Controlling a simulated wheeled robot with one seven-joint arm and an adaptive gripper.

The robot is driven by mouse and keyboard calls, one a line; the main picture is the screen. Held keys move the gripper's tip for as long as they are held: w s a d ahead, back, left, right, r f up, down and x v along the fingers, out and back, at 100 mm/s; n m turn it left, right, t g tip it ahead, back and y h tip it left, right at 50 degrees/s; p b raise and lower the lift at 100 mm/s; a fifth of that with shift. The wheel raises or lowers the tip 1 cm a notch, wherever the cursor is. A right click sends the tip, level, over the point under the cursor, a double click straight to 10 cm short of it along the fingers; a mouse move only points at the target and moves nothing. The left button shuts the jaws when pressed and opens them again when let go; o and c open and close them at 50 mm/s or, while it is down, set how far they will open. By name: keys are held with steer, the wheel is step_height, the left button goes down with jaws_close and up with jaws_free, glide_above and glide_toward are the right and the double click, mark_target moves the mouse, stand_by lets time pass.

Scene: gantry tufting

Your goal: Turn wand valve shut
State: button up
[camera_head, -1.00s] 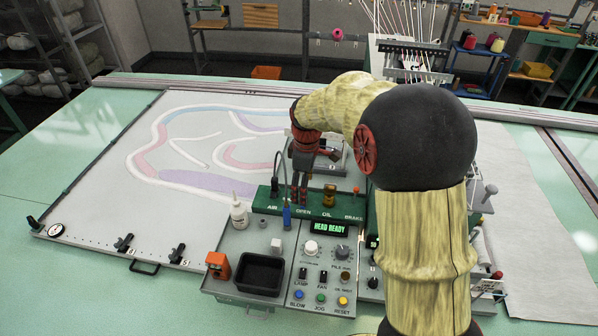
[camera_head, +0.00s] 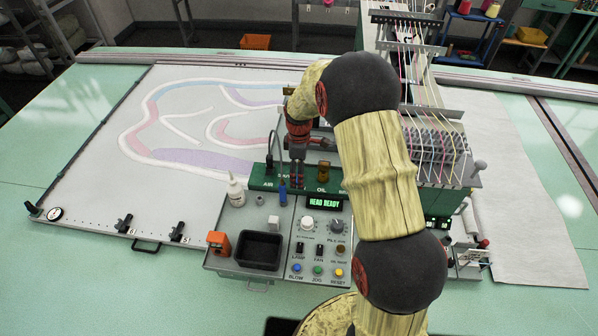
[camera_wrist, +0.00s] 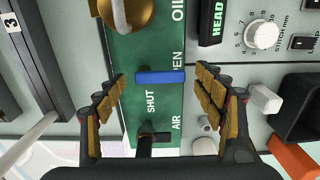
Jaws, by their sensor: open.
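The wand valve shows in the wrist view as a blue lever (camera_wrist: 160,77) lying crosswise on the green panel (camera_wrist: 118,105). The word SHUT is below it in that picture, and OPEN is beside and above it, partly covered. My gripper (camera_wrist: 158,88) is open, with one finger on each side of the lever and gaps between the lever and both fingers.
A brass fitting (camera_head: 322,174) is close on the right. In front are a black tray (camera_head: 260,250), knobs and buttons. The tufting frame (camera_head: 110,185) spreads out left.

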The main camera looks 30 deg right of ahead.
steer(key=shift+c, duration=1.1)
steer(key=c, duration=0.9)
